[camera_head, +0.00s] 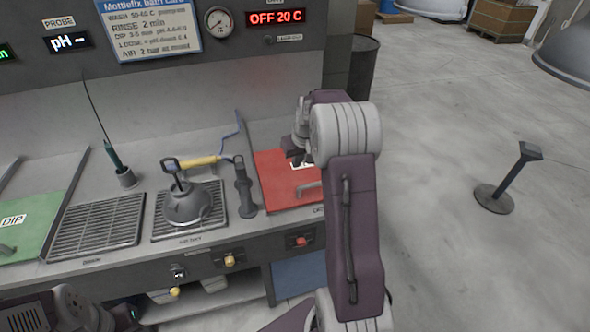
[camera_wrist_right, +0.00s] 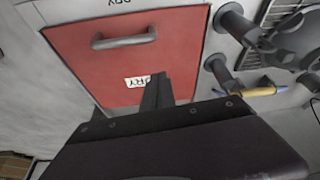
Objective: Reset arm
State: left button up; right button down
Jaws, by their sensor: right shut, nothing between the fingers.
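My right arm reaches up over the right end of the bench. Its gripper (camera_head: 297,157) hangs over the red lid (camera_head: 275,185), partly hidden by my own wrist. In the right wrist view the fingers (camera_wrist_right: 157,90) are together and empty, in front of the red lid (camera_wrist_right: 190,50) and overlapping its DRY label (camera_wrist_right: 134,82). The lid's grey handle (camera_wrist_right: 124,40) is clear of the fingers. I cannot tell the exact gap to the lid. Part of my left arm (camera_head: 75,308) shows at the bottom left; its finger opening cannot be made out.
A grey hood (camera_head: 187,203) with a handle sits on a grate. A dark upright holder (camera_head: 243,185) and a yellow-handled tool (camera_head: 200,161) are beside it. A green DIP lid (camera_head: 30,225) lies at left. Floor at right is open around a post (camera_head: 507,180).

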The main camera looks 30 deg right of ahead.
jog(key=s+a+r+n+y, duration=0.1)
jog(key=s+a+n, duration=0.1)
jog(key=a, duration=0.5)
jog(key=s+a+r+n, duration=0.1)
jog(key=a+r, duration=0.1)
jog(key=a, duration=0.6)
jog(key=s+a+f+g, duration=0.1)
jog(key=s+f, duration=0.1)
jog(key=s, duration=0.4)
jog(key=s+a+f+g, duration=0.1)
jog(key=s+a+f, duration=0.1)
jog(key=s, duration=0.4)
jog(key=s+a+f+m+g, duration=0.1)
jog(key=s+a+f, duration=0.1)
jog(key=s+f, duration=0.2)
jog(key=shift+s+f, duration=0.25)
jog(key=shift+s, duration=0.9)
jog(key=shift+s+a, duration=0.1)
